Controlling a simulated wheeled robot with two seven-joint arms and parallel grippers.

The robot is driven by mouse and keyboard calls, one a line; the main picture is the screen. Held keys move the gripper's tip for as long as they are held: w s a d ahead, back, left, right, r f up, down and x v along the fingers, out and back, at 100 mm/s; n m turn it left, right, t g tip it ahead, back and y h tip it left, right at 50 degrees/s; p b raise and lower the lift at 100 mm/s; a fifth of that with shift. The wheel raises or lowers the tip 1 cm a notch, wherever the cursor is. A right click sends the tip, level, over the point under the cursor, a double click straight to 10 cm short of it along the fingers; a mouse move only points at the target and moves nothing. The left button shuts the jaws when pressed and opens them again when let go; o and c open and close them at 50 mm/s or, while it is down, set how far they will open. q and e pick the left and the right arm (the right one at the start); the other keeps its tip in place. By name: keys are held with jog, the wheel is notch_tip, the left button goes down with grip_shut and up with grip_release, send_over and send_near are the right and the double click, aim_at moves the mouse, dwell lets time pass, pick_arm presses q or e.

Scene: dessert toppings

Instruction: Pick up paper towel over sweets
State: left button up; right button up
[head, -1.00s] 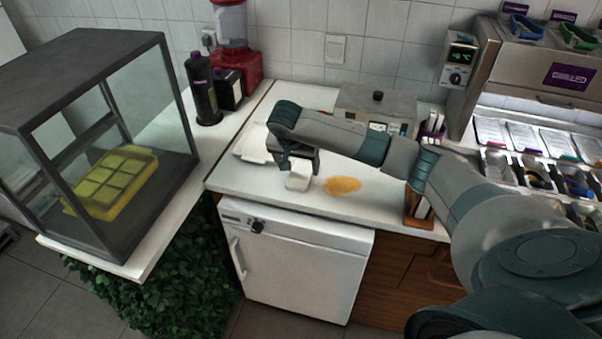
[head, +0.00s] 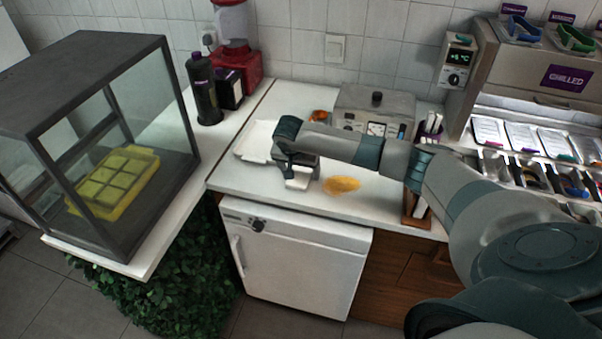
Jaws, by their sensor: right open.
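A small white folded piece (head: 299,179), which looks like the paper towel, is at the front of the white counter. My right gripper (head: 297,172) is directly over it, pointing down, with its jaws open around or just above it. I cannot tell whether the fingers touch it. A flat orange-yellow patch (head: 342,185), which may be the sweets or a spill, lies on the counter just right of the towel, apart from it. My left gripper is not in view.
A white tray (head: 251,142) lies left of my right gripper. A grey appliance (head: 375,112) and a small orange thing (head: 318,115) stand behind my arm. A glass case (head: 110,130) is at left, topping bins (head: 535,175) at right. The counter's front edge is close.

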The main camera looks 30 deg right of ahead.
aim_at(302, 170)
dwell(0.3)
jog(key=c, duration=1.2)
jog(key=shift+r, duration=0.1)
jog(key=shift+r+b, duration=0.35)
jog(key=shift+r, duration=0.15)
notch_tip(302, 170, up, 2)
jog(key=shift+r+b, duration=0.1)
jog(key=shift+b, duration=0.5)
jog(key=s+d+r+b, duration=0.3)
jog(key=s+d+r, duration=0.4)
jog(key=s+d, duration=0.1)
jog(key=shift+d+r+b, duration=0.25)
jog(key=shift+r+b, duration=0.05)
jog(key=shift+r, duration=0.05)
